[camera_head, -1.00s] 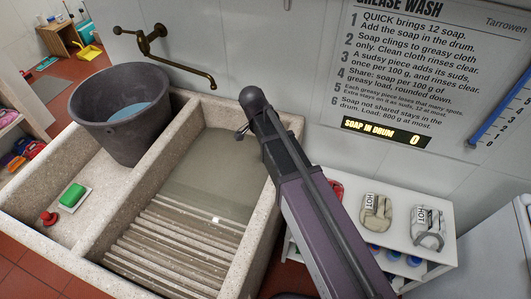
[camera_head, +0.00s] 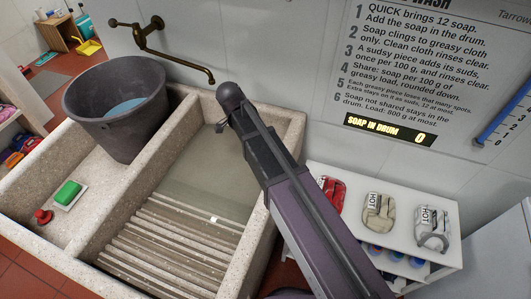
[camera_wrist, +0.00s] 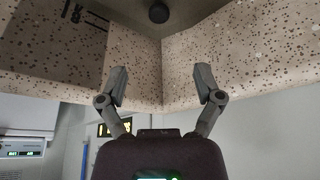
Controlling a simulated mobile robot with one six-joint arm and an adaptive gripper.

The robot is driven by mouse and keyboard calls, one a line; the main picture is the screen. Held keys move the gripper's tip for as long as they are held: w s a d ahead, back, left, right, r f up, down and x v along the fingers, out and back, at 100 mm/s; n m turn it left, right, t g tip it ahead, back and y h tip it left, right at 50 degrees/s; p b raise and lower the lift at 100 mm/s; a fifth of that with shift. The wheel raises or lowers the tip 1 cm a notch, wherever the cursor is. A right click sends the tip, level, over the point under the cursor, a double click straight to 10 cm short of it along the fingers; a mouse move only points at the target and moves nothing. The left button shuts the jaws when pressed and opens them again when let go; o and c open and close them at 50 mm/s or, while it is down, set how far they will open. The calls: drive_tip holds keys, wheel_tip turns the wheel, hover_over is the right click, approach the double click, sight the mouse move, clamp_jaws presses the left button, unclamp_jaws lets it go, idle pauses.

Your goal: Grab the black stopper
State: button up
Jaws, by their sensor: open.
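A dark round object (camera_wrist: 158,11), which looks like the black stopper, shows at the top edge of the wrist view. In the head view my gripper (camera_head: 221,126) is mostly hidden by the wrist, over the far right part of the water-filled stone basin (camera_head: 123,200).
A dark bucket (camera_head: 112,105) stands on the left side of the stone sink. A green soap (camera_head: 67,192) and a red knob-like piece (camera_head: 43,216) lie nearer. A bronze tap (camera_head: 180,60) reaches over the basin.

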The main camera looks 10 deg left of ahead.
drive_tip(key=shift+b+x, duration=3.6)
drive_tip(key=shift+x, duration=0.5)
drive_tip(key=shift+s, duration=0.1)
drive_tip(key=b+x, duration=0.3)
drive_tip(key=shift+s+a+f, duration=0.15)
drive_tip(key=shift+f, duration=0.1)
drive_tip(key=shift+b+x, duration=0.95)
drive_tip(key=shift+b, duration=0.05)
drive_tip(key=shift+c, duration=0.2)
drive_tip(key=shift+r, duration=0.1)
clamp_jaws()
